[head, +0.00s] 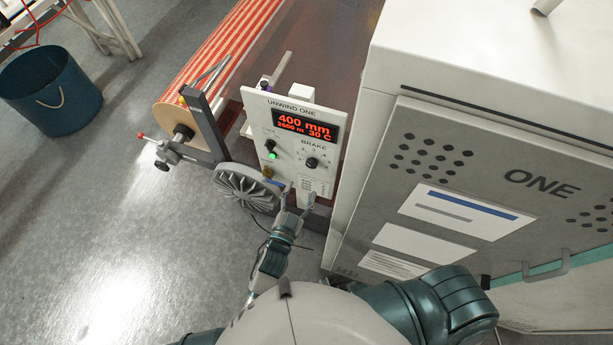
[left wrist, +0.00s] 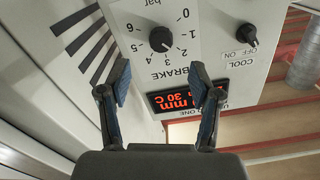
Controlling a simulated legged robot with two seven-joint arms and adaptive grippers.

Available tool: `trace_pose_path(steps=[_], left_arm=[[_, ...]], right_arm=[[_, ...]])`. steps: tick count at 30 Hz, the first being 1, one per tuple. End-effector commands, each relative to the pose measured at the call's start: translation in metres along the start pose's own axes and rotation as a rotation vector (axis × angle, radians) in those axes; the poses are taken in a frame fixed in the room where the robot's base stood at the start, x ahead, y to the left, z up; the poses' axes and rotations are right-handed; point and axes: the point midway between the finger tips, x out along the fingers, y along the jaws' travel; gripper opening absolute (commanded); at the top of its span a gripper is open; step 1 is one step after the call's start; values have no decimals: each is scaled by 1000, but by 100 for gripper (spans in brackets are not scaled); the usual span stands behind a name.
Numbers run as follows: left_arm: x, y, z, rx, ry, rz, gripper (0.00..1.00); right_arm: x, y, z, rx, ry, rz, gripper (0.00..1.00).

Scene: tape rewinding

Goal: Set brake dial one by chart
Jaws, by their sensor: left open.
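The UNWIND ONE panel (head: 256,120) faces me, with a red display (head: 304,127) reading 400 mm, 2600 m and 30 C. The black brake dial (head: 311,162) sits below the display. In the left wrist view the dial (left wrist: 162,39) appears upside down with its scale from 0 to 6; its white mark seems to point between 2 and 3. The small printed chart (head: 314,187) is below the dial, too small to read. My left gripper (head: 297,199) is open and empty below the panel's controls. In its wrist view the fingers (left wrist: 160,78) straddle space short of the dial, apart from it.
A cool switch (left wrist: 251,42) is beside the dial, and a green button (head: 272,156) is on the panel's left. A grey handwheel (head: 243,187) stands close left of my gripper. The large cabinet marked ONE (head: 480,170) bounds the right side. A striped roll (head: 228,52) lies behind.

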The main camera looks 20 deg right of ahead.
Motion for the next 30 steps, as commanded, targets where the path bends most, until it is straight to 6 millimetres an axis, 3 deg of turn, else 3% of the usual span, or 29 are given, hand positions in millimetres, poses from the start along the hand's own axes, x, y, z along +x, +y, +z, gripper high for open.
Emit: trace_pose_path(steps=[3,9,26,30], left_arm=[[-20,1,1,0,-1,1,64],[-34,1,0,2,0,0,64],[-34,0,0,1,-1,0,64],[-35,0,23,-6,-52,-1,64]], right_arm=[[0,0,0,0,0,0,40],[0,0,0,0,0,0,40],[0,0,0,-1,-1,0,40],[0,0,0,-1,-1,0,40]])
